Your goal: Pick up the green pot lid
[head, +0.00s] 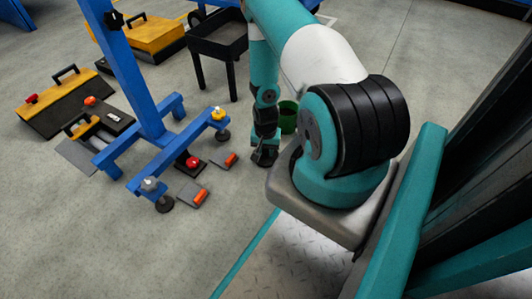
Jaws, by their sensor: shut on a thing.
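My gripper (264,157) is the dark end of the teal arm, low in the middle of the head view, and it points down. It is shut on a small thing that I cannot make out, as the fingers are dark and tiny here. A green round pot or bucket (288,117) stands just behind and to the right of my wrist, partly hidden by my arm. I cannot make out a separate green lid.
A blue stand (140,100) is at left, with red (193,162) and yellow (218,114) knobs near its feet. Orange-marked grey blocks (193,195) lie close by. Yellow-topped cases (62,100) and a black cart (218,42) are farther back. The floor at lower left is clear.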

